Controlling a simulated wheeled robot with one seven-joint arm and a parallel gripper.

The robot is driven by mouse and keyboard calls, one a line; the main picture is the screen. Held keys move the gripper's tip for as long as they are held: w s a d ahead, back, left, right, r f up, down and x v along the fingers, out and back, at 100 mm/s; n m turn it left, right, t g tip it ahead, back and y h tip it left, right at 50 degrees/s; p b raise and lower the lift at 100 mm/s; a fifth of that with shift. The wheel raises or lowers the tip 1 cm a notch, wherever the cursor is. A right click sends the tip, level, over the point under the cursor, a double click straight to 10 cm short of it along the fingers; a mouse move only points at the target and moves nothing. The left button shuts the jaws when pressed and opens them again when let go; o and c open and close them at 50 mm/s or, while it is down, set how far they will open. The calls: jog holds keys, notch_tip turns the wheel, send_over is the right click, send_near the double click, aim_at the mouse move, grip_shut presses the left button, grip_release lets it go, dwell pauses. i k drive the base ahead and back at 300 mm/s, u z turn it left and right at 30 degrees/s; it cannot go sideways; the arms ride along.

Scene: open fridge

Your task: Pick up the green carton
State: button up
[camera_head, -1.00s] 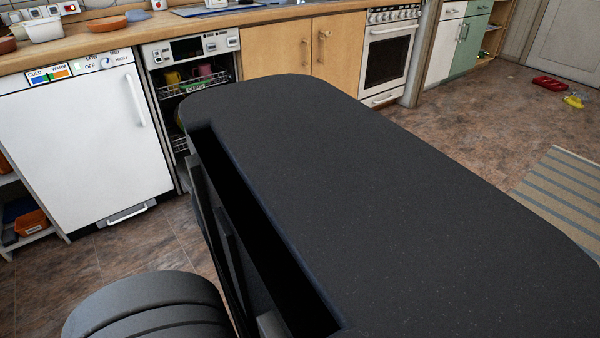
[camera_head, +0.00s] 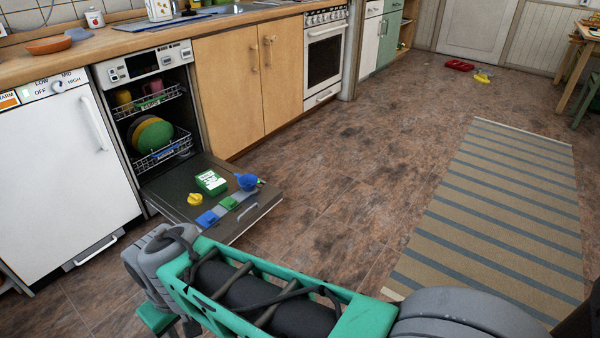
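The green carton (camera_head: 211,182) is a small green box with a white label. It lies on the lowered dishwasher door (camera_head: 262,208), near its middle. Small items are close to it: a yellow object (camera_head: 195,199), a blue block (camera_head: 207,218), a green block (camera_head: 229,203) and a blue cup (camera_head: 247,181). My teal and grey arm crosses the bottom of the view, nearer to the camera than the door and apart from the carton. My gripper's fingertips do not show.
The dishwasher racks (camera_head: 158,157) hold colored plates and cups. A white fridge (camera_head: 60,165) stands shut to its left. Wooden cupboards (camera_head: 248,80) stand to its right. The brown floor (camera_head: 330,170) is clear up to the striped rug (camera_head: 490,215).

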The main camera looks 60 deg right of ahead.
aim_at(209, 181)
jog(key=z, duration=0.8)
jog(key=i, duration=1.65)
